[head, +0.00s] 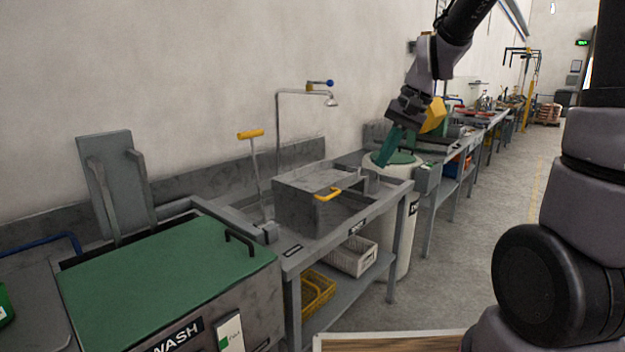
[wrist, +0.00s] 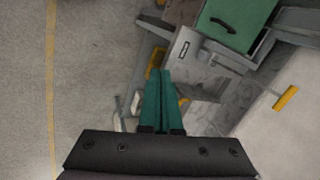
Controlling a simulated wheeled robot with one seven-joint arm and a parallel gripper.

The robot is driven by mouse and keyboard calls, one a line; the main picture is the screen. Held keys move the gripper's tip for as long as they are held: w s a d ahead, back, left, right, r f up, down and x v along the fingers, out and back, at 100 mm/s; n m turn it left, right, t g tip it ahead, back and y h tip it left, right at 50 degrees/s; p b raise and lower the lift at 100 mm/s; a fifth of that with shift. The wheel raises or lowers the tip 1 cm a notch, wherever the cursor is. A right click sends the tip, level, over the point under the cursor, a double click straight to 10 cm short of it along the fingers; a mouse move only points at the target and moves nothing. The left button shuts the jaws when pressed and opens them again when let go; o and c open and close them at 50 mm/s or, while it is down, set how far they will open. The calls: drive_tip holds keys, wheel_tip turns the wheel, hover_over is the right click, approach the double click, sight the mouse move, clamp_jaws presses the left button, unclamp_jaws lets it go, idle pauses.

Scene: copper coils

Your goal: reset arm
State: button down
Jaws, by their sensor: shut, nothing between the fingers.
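My gripper (head: 386,154) hangs from my arm at the upper right of the head view, in front of the bench line by the wall. Its green fingers are together with nothing between them. In the wrist view the shut fingers (wrist: 164,75) point up the picture over the bench area.
A wash tank with a green lid (head: 160,270) stands at the lower left. Beside it is a grey sink bench with a yellow-handled box (head: 310,205). A white basket (head: 352,257) and a yellow basket (head: 316,291) sit on its lower shelf. Open floor (head: 480,215) lies to the right.

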drive_tip(key=s+d+r+t+h, duration=0.1)
drive_tip(key=s+d+r+t, duration=0.1)
drive_tip(key=s+d+r, duration=0.2)
drive_tip(key=s+d+r+t+h, duration=0.1)
drive_tip(key=s+d+r+t, duration=0.2)
drive_tip(key=s+r, duration=0.4)
drive_tip(key=s+d, duration=0.1)
drive_tip(key=s, duration=0.2)
drive_tip(key=shift+s+d, duration=0.25)
drive_tip(key=shift+r+n, duration=0.1)
drive_tip(key=shift+n, duration=0.2)
